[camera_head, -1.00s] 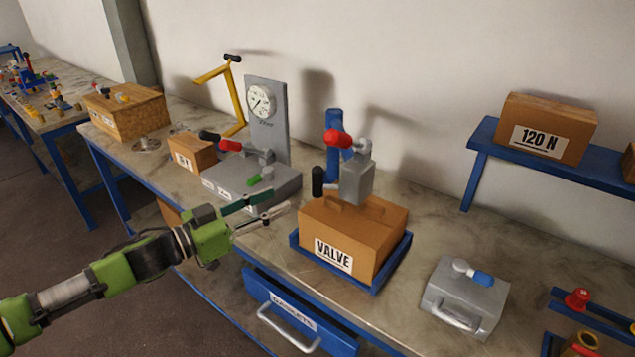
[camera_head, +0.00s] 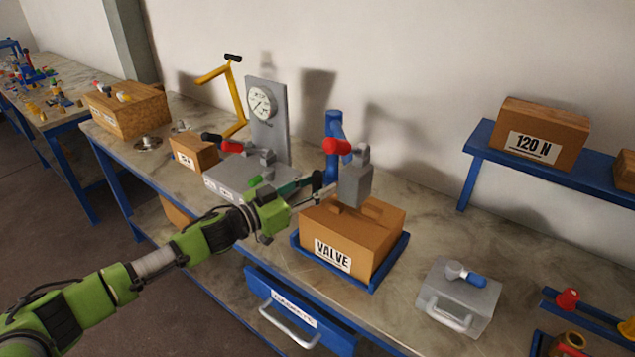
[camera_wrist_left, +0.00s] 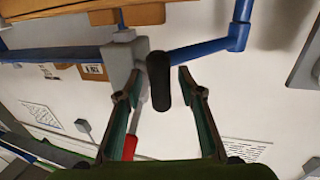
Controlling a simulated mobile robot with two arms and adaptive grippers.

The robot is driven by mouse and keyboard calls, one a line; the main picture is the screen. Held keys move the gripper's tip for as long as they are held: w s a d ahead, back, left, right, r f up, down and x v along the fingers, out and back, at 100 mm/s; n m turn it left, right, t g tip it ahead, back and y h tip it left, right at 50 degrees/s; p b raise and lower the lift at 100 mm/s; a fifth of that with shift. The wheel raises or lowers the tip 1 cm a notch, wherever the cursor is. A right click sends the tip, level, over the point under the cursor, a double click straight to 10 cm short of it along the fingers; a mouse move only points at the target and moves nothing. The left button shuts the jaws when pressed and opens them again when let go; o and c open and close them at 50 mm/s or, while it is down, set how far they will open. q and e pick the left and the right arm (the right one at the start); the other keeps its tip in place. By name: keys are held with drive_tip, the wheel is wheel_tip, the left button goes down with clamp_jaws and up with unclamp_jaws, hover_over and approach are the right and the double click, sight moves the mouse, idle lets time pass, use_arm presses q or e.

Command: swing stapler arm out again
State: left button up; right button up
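The stapler arm is a blue post and arm (camera_head: 333,126) with a grey head (camera_head: 354,186), a red handle (camera_head: 338,146) and a black grip (camera_head: 317,179). The head hangs over the VALVE carton (camera_head: 383,230). In the left wrist view, the black grip (camera_wrist_left: 159,82) stands between the fingers, beside the grey head (camera_wrist_left: 122,58), with the blue arm (camera_wrist_left: 205,48) behind. My left gripper (camera_head: 323,188) is open around the black grip, with gaps visible at both sides. My right gripper is not in view.
The carton sits in a blue tray (camera_head: 376,283). A gauge stand (camera_head: 267,125) and a small box (camera_head: 194,152) are to the left. A grey case (camera_head: 457,293) is to the right. A drawer handle (camera_head: 289,327) juts out below the bench.

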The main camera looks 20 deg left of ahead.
sight(369, 185)
use_arm(q)
clamp_jaws()
drive_tip(key=shift+n+t+y, duration=0.6)
drive_tip(key=shift+n+y, duration=0.1)
drive_tip(key=shift+y, duration=0.2)
drive_tip(key=d, duration=0.4)
drive_tip(key=shift+w+d+r, duration=0.1)
drive_tip(key=shift+w+d, duration=0.05)
drive_tip(key=shift+w, duration=0.25)
drive_tip(key=w+d, duration=0.1)
drive_tip(key=d, duration=0.1)
drive_tip(key=w+d+n+y+b, duration=0.1)
drive_tip(key=d, duration=0.2)
drive_tip(key=w+d+t+y, duration=0.1)
drive_tip(key=d, duration=0.1)
drive_tip(key=shift+w+d+n, duration=0.2)
drive_tip(key=shift+n, duration=0.1)
unclamp_jaws()
drive_tip(key=shift+s, duration=0.1)
